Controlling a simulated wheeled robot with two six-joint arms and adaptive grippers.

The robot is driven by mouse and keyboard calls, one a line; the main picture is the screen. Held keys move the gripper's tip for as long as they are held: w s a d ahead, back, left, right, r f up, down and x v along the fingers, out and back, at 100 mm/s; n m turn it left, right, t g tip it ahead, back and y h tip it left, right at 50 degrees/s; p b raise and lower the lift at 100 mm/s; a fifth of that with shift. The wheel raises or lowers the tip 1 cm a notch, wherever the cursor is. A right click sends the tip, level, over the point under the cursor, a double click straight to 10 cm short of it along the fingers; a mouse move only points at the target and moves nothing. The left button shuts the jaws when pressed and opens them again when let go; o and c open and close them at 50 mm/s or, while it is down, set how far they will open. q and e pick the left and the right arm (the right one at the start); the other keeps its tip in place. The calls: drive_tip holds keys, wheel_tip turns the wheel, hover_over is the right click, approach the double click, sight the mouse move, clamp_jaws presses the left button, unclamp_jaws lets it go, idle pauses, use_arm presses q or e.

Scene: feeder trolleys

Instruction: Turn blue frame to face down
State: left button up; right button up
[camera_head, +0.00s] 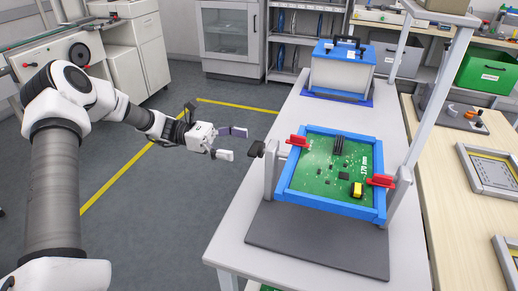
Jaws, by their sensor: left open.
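The blue frame (334,203) is held between two grey posts of a stand on the white table, with a green circuit board (315,165) inside it. The board's component side faces up towards me, with black parts and one yellow part showing. A red clamp sits at each side of the frame. A dark handle (256,149) sticks out on the frame's left side. My left gripper (229,143) is open and empty, left of the handle and apart from it. My right gripper is not in view.
The stand has a dark grey base plate (300,243) on the white table (232,238). A blue-and-white box (341,72) stands behind. A wooden bench (465,212) with grey frames and a green bin (488,73) are at the right. Floor at the left is clear.

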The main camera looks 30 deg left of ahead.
sight(255, 147)
use_arm(q)
drive_tip(key=x, duration=0.5)
drive_tip(key=shift+w+d, duration=0.1)
drive_tip(key=shift+d, duration=0.25)
drive_tip(key=shift+a, duration=0.3)
drive_tip(key=shift+d, duration=0.1)
clamp_jaws()
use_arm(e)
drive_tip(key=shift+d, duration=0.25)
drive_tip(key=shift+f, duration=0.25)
